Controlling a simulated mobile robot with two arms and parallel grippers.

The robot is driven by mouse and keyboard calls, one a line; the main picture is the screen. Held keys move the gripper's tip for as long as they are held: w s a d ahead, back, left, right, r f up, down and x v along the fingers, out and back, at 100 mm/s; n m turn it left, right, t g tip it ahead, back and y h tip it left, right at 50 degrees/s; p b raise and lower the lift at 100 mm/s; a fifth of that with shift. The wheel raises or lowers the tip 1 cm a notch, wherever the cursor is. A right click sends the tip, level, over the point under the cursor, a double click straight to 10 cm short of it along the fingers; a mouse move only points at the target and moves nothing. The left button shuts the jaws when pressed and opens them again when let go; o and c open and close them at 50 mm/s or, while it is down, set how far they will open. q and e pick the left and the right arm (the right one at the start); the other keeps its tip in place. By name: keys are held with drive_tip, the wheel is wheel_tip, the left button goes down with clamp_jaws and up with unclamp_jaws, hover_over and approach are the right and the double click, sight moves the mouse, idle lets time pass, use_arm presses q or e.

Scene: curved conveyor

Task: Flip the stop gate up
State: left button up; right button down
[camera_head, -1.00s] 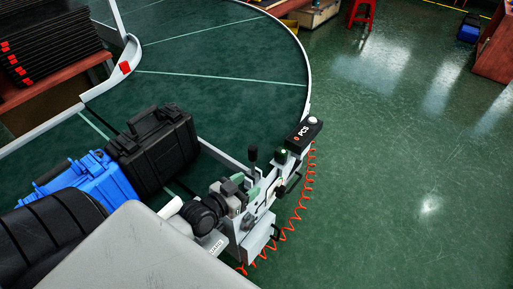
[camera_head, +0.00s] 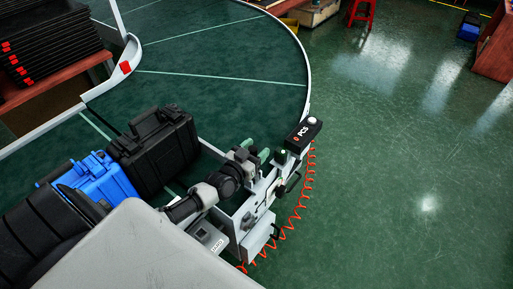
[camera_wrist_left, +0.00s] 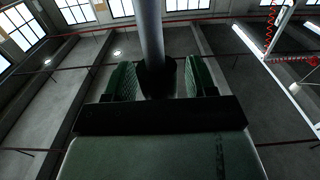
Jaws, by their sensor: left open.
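My left gripper (camera_head: 256,156) is open at the inner edge of the conveyor's end, with its green finger pads next to the grey station frame. In the left wrist view, the two green fingers of my left gripper (camera_wrist_left: 160,80) stand apart on both sides of a grey rod with a dark end (camera_wrist_left: 155,75). This looks like the stop gate's lever; I cannot tell whether the fingers touch it. In the head view the lever is hidden behind the gripper. The gate itself cannot be clearly made out. My right gripper is not in view.
A black case (camera_head: 155,150) and a blue case (camera_head: 100,178) stand on the conveyor left of my arm. A black PCS box (camera_head: 303,133) sits on the frame, with a coiled orange hose (camera_head: 300,210) beside it. The green conveyor bed (camera_head: 225,90) beyond is clear.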

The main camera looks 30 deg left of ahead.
use_arm(q)
drive_tip(key=shift+w, duration=0.25)
clamp_jaws()
idle(0.3)
